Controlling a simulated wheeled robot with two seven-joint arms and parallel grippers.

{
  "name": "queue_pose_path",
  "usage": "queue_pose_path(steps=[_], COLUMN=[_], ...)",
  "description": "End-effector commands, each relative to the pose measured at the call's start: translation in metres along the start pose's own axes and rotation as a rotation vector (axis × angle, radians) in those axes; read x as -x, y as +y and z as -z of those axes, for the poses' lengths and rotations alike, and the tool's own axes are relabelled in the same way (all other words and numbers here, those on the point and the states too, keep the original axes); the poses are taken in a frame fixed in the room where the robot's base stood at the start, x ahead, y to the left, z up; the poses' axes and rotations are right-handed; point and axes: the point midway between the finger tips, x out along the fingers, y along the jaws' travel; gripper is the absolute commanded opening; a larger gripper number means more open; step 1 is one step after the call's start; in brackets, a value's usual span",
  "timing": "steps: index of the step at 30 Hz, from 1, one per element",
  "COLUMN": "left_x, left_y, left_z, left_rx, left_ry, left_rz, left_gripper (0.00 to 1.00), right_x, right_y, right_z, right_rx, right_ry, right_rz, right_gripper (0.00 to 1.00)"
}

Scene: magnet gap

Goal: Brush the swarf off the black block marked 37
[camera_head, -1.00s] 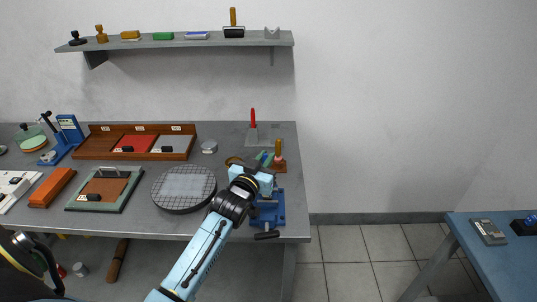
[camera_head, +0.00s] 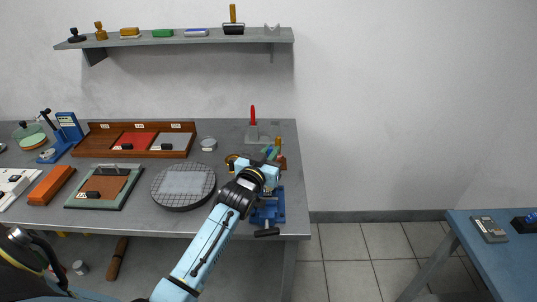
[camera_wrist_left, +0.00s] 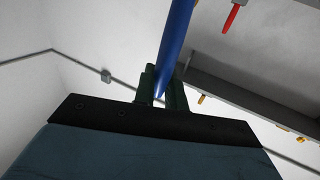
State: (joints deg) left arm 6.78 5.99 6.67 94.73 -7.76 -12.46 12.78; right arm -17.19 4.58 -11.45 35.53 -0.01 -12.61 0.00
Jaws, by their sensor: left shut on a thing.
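My left gripper (camera_head: 271,163) is over the back right of the grey workbench, above a blue vise-like fixture (camera_head: 268,208). It is shut on a slim blue handle (camera_wrist_left: 178,35), which rises between its dark green fingers (camera_wrist_left: 165,88) in the wrist view. The held tool's other end is hidden. Small black blocks lie in the wooden tray, one in the red bay (camera_head: 127,147) and one in the grey bay (camera_head: 166,146). Another black block (camera_head: 93,195) lies in the green-framed tray (camera_head: 120,200). Their markings are too small to read, and I cannot make out swarf. My right gripper is not in view.
A round mesh-topped dish (camera_head: 183,187) stands left of my arm. A red-handled tool (camera_head: 252,116) stands upright at the back, and a small round tin (camera_head: 208,144) is near the wooden tray (camera_head: 139,126). A shelf (camera_head: 180,42) hangs above. A blue table (camera_head: 475,240) is far right.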

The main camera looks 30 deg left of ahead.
Motion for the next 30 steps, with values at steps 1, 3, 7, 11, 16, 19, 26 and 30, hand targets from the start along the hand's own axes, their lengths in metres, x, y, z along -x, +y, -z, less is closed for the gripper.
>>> queue_pose_path(steps=[1,3,7,11,16,19,26,30], left_x=[0.0,0.0,0.003,0.01,0.019,0.021,0.021,0.019], left_y=[0.0,0.0,-0.001,-0.003,-0.006,-0.007,-0.007,-0.006], left_z=[-0.001,-0.001,0.0,0.0,0.0,0.0,-0.001,-0.001], left_rx=[0.0,0.0,0.0,0.0,0.0,0.0,0.0,0.001], left_ry=[-0.001,-0.001,-0.002,-0.002,-0.003,-0.001,-0.001,-0.001], left_rz=[0.0,0.0,0.0,0.001,0.001,0.0,0.0,0.0], left_gripper=[0.0,0.0,0.0,0.0,0.0,0.0,0.0,0.0], right_x=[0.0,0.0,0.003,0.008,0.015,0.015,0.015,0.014], right_y=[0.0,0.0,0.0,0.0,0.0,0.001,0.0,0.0], right_z=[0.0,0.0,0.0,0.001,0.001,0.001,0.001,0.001], right_rx=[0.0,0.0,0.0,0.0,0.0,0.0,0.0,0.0], right_ry=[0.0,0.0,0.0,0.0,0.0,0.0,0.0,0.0], right_rz=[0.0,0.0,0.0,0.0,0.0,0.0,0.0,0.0], right_gripper=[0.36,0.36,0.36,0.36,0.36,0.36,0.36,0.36])
